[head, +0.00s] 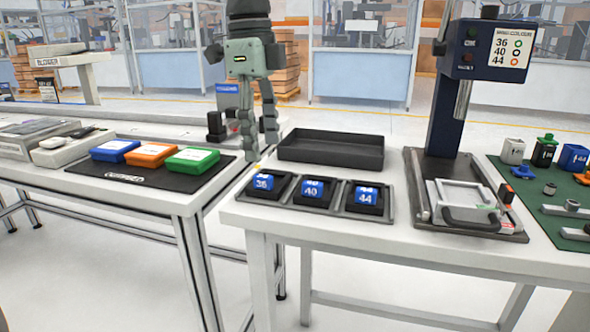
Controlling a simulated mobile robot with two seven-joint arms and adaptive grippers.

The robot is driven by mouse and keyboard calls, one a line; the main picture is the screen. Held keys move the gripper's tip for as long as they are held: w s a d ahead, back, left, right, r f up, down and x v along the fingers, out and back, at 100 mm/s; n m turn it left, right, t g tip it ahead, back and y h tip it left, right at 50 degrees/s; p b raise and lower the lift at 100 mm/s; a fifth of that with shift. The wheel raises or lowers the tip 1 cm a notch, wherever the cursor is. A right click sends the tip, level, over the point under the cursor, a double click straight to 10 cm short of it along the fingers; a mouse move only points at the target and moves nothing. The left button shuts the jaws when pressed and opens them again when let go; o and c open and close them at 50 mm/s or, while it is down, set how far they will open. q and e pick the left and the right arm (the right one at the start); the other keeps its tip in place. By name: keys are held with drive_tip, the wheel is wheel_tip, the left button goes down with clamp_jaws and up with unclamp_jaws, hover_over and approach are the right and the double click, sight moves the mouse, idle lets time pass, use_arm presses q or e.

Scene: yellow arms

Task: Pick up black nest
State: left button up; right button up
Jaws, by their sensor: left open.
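Three black nests with blue number labels sit in a dark tray (338,210) on the white table. They are the 36 nest (263,194) at left, the 40 nest (315,202) in the middle and the 44 nest (366,207) at right. Each sits in its own compartment. My left gripper (259,142) is grey-green, points down and is open, with nothing visible between its fingers. In the picture it is above the 36 nest, near the table's left edge; its exact height is hard to tell. My right gripper is not in view.
An empty black bin (330,165) lies behind the nest tray. A dark blue press (450,90) with a white fixture (466,198) stands to the right. On the left table, blue, orange and green boxes (150,155) lie on a black mat (120,179). A gap separates the tables.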

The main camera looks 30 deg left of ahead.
sight(270, 178)
use_arm(q)
drive_tip(key=shift+w+r+y, duration=0.1)
drive_tip(key=shift+y, duration=0.3)
drive_tip(key=shift+f, duration=0.25)
wheel_tip(270, 178, down, 7)
drive_tip(key=shift+w+a+r, duration=0.1)
clamp_jaws()
